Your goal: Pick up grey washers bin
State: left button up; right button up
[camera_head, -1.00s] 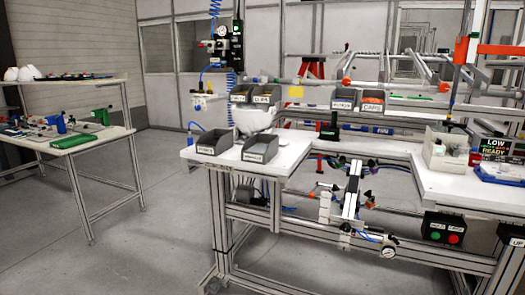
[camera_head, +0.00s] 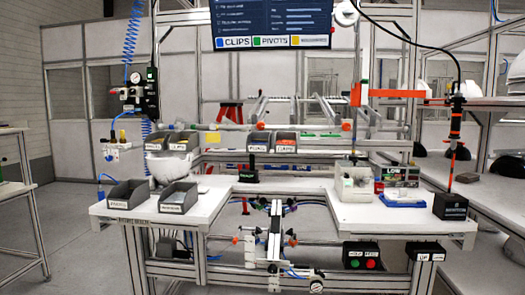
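Two open grey bins stand side by side on the left wing of the white workbench. The right one (camera_head: 178,196) has a light inside and a longer white front label, which may read washers but is too blurred to be sure. The left one (camera_head: 127,197) has a shorter label, also blurred, and looks dark inside. Both stand upright, with a small gap between them. Neither of my grippers is in view.
The white workbench (camera_head: 225,190) has a recess at its front middle. Several small bins (camera_head: 183,140) sit on the shelf behind. Floor on the left is open.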

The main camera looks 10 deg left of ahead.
aim_at(179, 197)
jog(key=k, duration=1.1)
jog(key=u, duration=0.8)
jog(key=i, duration=0.45)
jog(key=u, duration=0.65)
jog(key=i, duration=1.3)
jog(key=z, duration=0.75)
jog(key=i, duration=0.95)
jog(key=z, duration=1)
